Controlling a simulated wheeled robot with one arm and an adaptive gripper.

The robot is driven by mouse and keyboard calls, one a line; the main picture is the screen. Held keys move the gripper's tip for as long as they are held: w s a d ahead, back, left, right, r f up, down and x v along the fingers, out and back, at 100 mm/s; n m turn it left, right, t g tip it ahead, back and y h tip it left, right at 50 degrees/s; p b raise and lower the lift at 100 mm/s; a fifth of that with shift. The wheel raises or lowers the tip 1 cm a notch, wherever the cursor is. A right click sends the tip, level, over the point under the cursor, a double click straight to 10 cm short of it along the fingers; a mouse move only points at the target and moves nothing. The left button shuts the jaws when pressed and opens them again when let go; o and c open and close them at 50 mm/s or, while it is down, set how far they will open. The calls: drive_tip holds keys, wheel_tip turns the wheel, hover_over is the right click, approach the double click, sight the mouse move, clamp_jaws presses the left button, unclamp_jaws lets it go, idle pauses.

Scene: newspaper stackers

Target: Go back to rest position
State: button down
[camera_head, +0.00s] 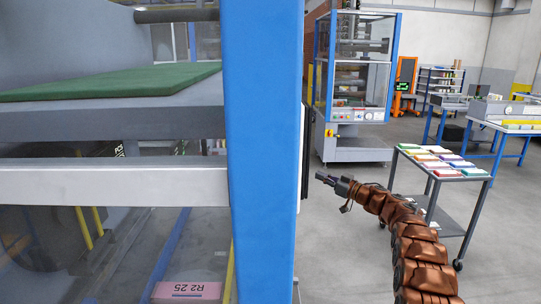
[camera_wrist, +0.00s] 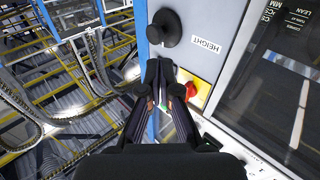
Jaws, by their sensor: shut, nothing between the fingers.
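My gripper (camera_head: 322,178) is at the end of my brown-sleeved arm, to the right of the blue post (camera_head: 262,150) in the head view. It points left toward the side of the near machine. In the wrist view my gripper (camera_wrist: 160,68) is shut, with its fingers together and nothing seen between them. Its tips appear close to a grey control panel (camera_wrist: 205,58) with a black knob (camera_wrist: 167,28), a label reading HEIGHT and a red button (camera_wrist: 190,89) on a yellow plate. I cannot tell whether the tips touch the panel.
The near machine with a green mat (camera_head: 110,82) fills the left. A cart (camera_head: 440,174) with colourful stacks stands right of my arm. Another blue-framed machine (camera_head: 355,90) stands behind. Grey floor (camera_head: 340,235) is open around my arm.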

drive_tip(key=w+d+r+m+t+h, duration=0.1)
drive_tip(key=d+r+m+t+h, duration=0.45)
drive_tip(key=r+h, duration=0.55)
drive_tip(key=s+d+r+m+g+h, duration=0.2)
drive_tip(key=s+d+m+g+h, duration=0.3)
drive_tip(key=s, duration=0.6)
drive_tip(key=s+a+f+g, duration=0.4)
drive_tip(key=s+f+g, duration=0.1)
drive_tip(key=s, duration=1.6)
drive_tip(key=s+a+f+g+y, duration=0.1)
drive_tip(key=s+a+f+g, duration=0.4)
drive_tip(key=s, duration=1.5)
drive_tip(key=s+a+f+g+y, duration=0.1)
drive_tip(key=s+a+f+g, duration=0.3)
drive_tip(key=s, duration=1.7)
wheel_tip(320, 180, down, 4)
drive_tip(key=shift+s+a+f+n+g, duration=0.25)
drive_tip(key=shift+s+a+n+g, duration=0.1)
drive_tip(key=shift+g, duration=0.3)
